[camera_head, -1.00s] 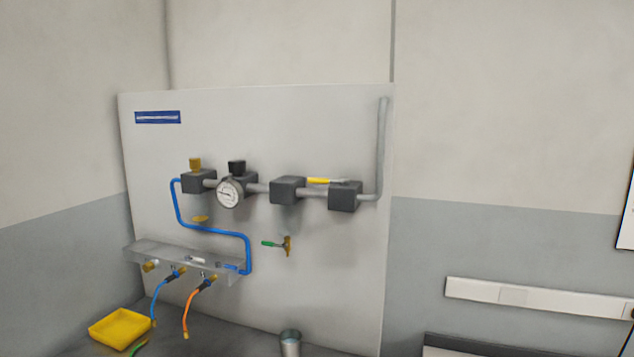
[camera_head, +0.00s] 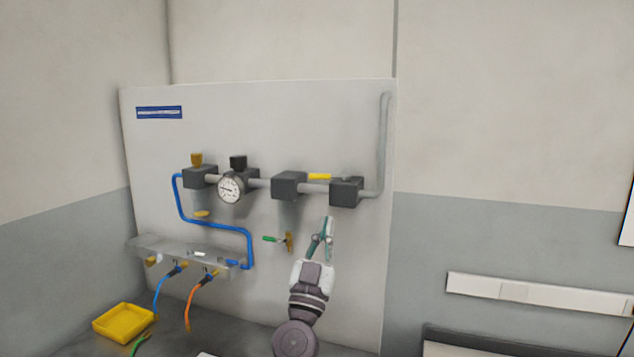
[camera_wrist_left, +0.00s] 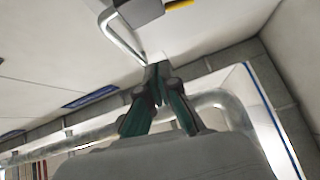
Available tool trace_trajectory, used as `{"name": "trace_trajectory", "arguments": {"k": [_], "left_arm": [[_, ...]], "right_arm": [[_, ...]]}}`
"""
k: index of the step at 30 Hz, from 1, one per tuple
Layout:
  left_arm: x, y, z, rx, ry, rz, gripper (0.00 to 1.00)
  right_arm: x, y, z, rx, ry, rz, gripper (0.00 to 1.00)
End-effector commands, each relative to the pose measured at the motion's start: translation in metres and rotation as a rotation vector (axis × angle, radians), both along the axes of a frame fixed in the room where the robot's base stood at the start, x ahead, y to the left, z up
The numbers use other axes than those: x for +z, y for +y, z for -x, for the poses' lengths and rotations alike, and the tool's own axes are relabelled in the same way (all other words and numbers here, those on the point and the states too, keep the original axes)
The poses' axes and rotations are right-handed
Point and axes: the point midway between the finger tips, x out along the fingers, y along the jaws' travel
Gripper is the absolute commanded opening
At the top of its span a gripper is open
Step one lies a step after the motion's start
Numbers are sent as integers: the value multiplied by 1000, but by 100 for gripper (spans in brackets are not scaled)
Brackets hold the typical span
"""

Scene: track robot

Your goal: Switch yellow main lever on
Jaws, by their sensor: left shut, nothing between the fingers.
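The yellow main lever (camera_head: 319,177) lies level along the grey pipe, between two dark valve blocks on the upright panel (camera_head: 250,115). Its right end is close to the right block (camera_head: 346,191). A bit of yellow (camera_wrist_left: 179,5) and a dark block (camera_wrist_left: 140,10) show at the top of the left wrist view. My left gripper (camera_head: 329,222) points upward in front of the panel, below the lever and the right block, apart from both. It is shut and empty; its fingertips (camera_wrist_left: 157,68) meet in the left wrist view. My right gripper is not in view.
A round gauge (camera_head: 230,189) and a blue hose (camera_head: 210,227) are to the left on the panel. A small green-handled valve (camera_head: 288,241) is just left of my gripper. A yellow tray (camera_head: 123,322) stands on the bench. The space before the lever looks clear.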

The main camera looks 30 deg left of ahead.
Motion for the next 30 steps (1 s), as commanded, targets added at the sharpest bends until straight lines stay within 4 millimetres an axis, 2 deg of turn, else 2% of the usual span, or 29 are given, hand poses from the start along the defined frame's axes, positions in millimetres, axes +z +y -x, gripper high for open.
{"name": "trace_trajectory", "arguments": {"k": [1, 4, 11, 22, 24, 30], "left_arm": [[10, 15, 0, 47, -21, 32, 0], [18, 32, 0, 102, -37, 70, 0], [37, 43, -15, 115, -40, 80, 0], [89, 69, -68, 114, -40, 79, 0], [72, 72, -75, 114, -36, 76, 0], [64, 79, -90, 113, -37, 76, 0]], "right_arm": [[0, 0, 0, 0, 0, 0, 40], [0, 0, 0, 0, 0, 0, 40], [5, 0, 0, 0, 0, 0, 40], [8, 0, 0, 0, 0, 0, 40], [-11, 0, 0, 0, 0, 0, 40], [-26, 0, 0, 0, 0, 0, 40]]}}
